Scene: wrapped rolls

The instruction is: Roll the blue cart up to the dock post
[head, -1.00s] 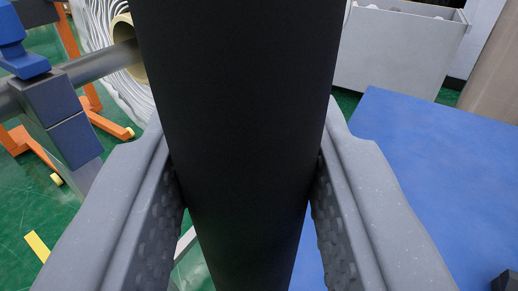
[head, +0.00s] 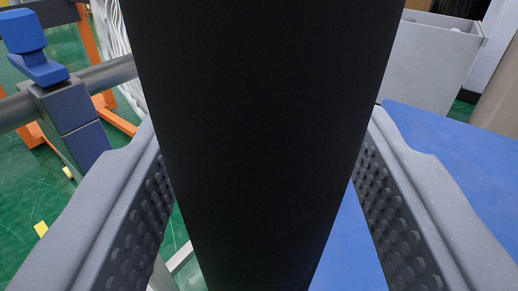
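A flat blue surface (head: 445,150), which looks like the deck of the blue cart, fills the right side and continues below. A broad, plain black bar (head: 255,60) stands close in front of me and narrows toward the bottom. I cannot tell whether it belongs to the cart. My gripper (head: 260,125) is open, with one finger on each side of the bar. Floor shows between the left finger and the bar, and blue between the bar and the right finger. I cannot identify the dock post; the bar hides the middle of the view.
At left, a grey shaft (head: 105,73) with a blue clamp (head: 35,60) runs toward a white wrapped roll (head: 118,50), by an orange stand (head: 112,112). A grey bin (head: 430,65) stands at the back right, beside a brown roll (head: 498,95). Green floor shows at lower left.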

